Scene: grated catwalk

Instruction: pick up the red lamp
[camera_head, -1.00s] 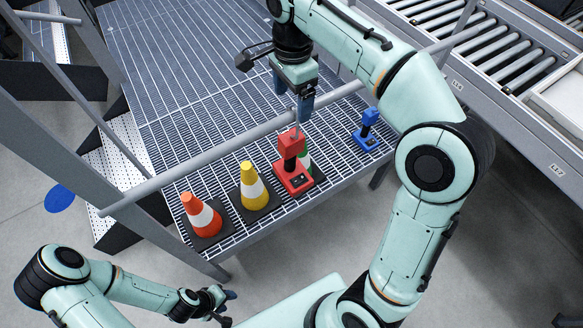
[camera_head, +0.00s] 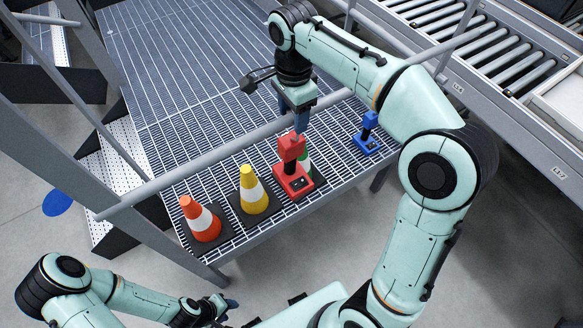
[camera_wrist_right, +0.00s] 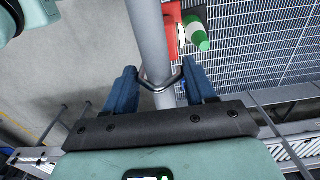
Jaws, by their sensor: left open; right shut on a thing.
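The red lamp (camera_head: 292,180) stands upright on the grated deck (camera_head: 190,80), close to the front edge. In the right wrist view, part of red (camera_wrist_right: 172,30) shows beside the rail. My right gripper (camera_head: 300,122) hangs above the lamp's head, over the grey rail. In the right wrist view my right gripper (camera_wrist_right: 160,76) has its fingers some way apart, with a thin metal loop (camera_wrist_right: 160,87) across them. I cannot tell what the loop belongs to. My left gripper (camera_head: 228,306) is open, low in front of the deck and away from the lamp.
A green cone (camera_head: 306,165) stands close behind the lamp, partly hidden. A yellow cone (camera_head: 253,198) and an orange cone (camera_head: 203,225) stand to its left. A blue lamp (camera_head: 368,140) is to the right. The grey rail (camera_head: 200,165) crosses the deck. Roller conveyors (camera_head: 500,60) lie beyond.

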